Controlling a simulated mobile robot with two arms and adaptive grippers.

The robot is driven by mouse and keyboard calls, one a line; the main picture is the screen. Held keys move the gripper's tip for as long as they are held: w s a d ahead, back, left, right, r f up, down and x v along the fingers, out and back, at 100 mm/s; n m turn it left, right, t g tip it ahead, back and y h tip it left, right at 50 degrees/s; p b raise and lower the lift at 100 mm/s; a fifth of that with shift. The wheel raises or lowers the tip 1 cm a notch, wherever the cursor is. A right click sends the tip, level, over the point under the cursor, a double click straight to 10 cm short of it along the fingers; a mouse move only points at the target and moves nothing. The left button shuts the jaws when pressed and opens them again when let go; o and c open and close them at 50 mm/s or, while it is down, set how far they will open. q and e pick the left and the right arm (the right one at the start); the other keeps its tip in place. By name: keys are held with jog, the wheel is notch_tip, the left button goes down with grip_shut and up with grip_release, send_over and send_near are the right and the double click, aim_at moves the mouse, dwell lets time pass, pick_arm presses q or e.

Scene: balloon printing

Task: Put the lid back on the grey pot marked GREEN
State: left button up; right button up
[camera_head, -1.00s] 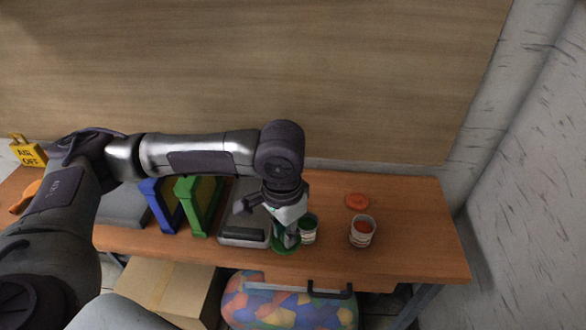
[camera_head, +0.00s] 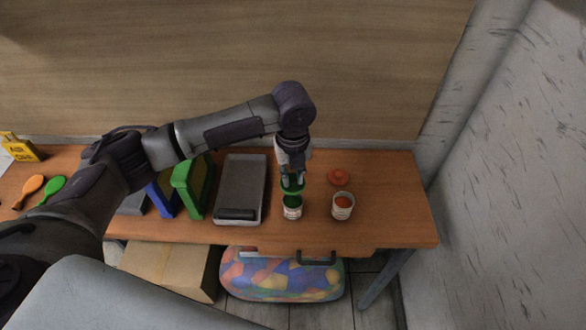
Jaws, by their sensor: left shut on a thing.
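My left gripper (camera_head: 291,178) is shut on the green lid (camera_head: 292,189) and holds it just above and slightly behind the pot with green contents (camera_head: 292,212). The lid appears above the pot's mouth rather than seated on it; the exact gap is hard to tell. The pot stands upright on the table, its label too small to read. My right gripper is not in view.
A grey tray (camera_head: 241,185), green frame (camera_head: 194,188) and blue frame (camera_head: 161,198) stand left.

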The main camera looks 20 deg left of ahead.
pick_arm(q)
jog(key=shift+f+m, duration=0.2)
jog(key=shift+m, duration=0.1)
notch_tip(320, 180, down, 4)
jog(key=b, duration=0.5)
jog(key=shift+f, duration=1.05)
jog(key=shift+r, duration=0.1)
jog(key=shift+p, duration=0.65)
dwell(0.4)
dwell(0.5)
jog(key=shift+f+p, duration=0.25)
jog(key=shift+p, duration=0.45)
dwell(0.7)
dwell(0.3)
